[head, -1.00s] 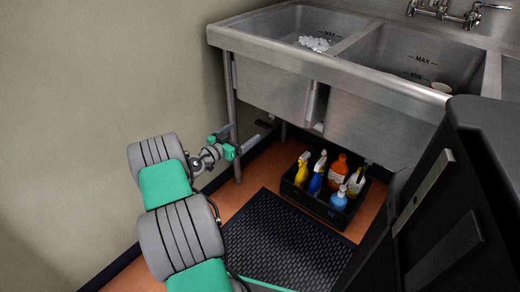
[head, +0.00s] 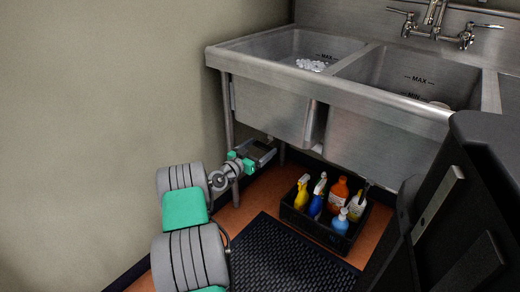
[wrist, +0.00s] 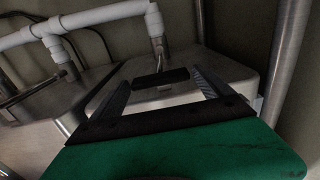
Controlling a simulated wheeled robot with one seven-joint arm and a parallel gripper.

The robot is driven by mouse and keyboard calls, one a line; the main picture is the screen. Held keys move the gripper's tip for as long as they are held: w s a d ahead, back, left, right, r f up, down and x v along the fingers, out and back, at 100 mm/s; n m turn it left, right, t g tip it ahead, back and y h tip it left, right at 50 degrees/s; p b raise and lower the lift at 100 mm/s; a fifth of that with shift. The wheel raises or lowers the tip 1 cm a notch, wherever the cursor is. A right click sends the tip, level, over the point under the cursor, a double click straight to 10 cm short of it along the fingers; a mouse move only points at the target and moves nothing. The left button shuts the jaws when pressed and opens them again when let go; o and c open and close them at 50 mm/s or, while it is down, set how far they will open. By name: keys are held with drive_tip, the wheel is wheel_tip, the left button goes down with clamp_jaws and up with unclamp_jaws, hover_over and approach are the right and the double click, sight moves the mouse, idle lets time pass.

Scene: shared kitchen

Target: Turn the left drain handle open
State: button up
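The left drain handle shows in the wrist view as a dark horizontal grip (wrist: 160,77) below a basin. It appears between or just beyond my fingertips, and I cannot tell whether they touch it. My gripper (wrist: 162,85) is open, its two fingers spread wide. In the head view my gripper (head: 264,153) is low under the left basin (head: 268,108), by the front left sink leg (head: 230,115). The left handle cannot be made out in the head view.
A black crate (head: 318,230) with several cleaning bottles stands on the floor right of my gripper. A black mat (head: 285,262) lies in front. The wall (head: 110,120) is close on the left. White pipes (wrist: 105,14) run under the sink. A metal leg (wrist: 285,65) is near my gripper.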

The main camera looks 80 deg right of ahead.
drive_tip(key=c, duration=1.1)
drive_tip(key=shift+c, duration=0.2)
drive_tip(key=shift+n, duration=1.5)
drive_tip(key=n, duration=0.3)
drive_tip(key=shift+w+n, duration=0.1)
drive_tip(key=shift+n, duration=0.2)
drive_tip(key=n, duration=0.3)
drive_tip(key=shift+n, duration=0.3)
drive_tip(key=shift+f+n, duration=0.1)
drive_tip(key=shift+n, duration=1.6)
